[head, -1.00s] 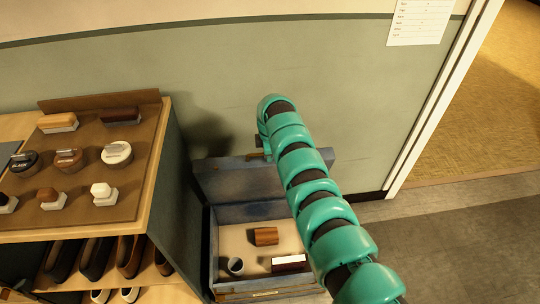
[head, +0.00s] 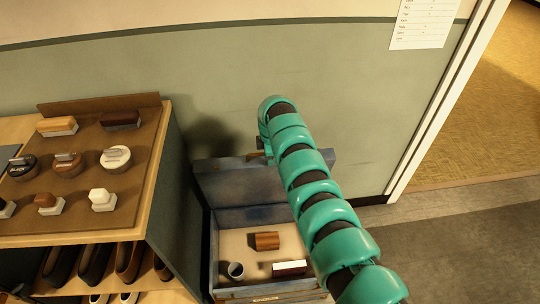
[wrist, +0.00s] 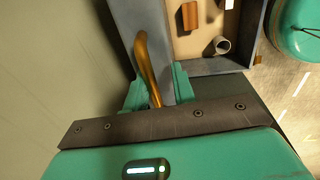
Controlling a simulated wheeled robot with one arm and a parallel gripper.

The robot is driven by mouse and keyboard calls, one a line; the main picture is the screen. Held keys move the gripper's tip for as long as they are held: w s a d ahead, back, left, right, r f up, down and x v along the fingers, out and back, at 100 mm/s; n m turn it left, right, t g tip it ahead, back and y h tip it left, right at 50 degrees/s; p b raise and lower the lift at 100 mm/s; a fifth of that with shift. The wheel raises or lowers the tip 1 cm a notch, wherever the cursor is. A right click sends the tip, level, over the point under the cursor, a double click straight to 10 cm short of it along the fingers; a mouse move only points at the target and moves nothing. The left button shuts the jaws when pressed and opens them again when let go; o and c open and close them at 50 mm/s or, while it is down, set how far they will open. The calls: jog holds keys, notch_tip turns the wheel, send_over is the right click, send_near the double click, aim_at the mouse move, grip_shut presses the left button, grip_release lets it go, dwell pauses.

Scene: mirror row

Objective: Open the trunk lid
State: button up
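The blue-grey trunk (head: 213,255) stands on the floor against the green wall. Its lid (head: 238,183) is raised and stands steeply up at the back, so the inside shows. My gripper, hidden behind my teal arm in the head view, is at the lid's upper edge. In the wrist view my gripper (wrist: 158,92) has its teal fingers on either side of the brass handle (wrist: 148,62) on the lid (wrist: 126,22). Grey lid shows between the handle and the right finger, so the fingers look apart.
Inside the trunk are a wooden block (head: 266,241), a small cup (head: 236,270) and a white-topped box (head: 290,267). A shelf (head: 150,190) with brushes, tins and shoes stands close at left. A doorway (head: 490,100) and open floor (head: 450,240) lie to the right.

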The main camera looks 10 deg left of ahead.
jog(key=shift+r, duration=0.15)
notch_tip(320, 180, up, 17)
jog(key=s+p, duration=0.2)
jog(key=p, duration=0.2)
jog(key=shift+s+d, duration=0.25)
jog(key=shift+d, duration=0.15)
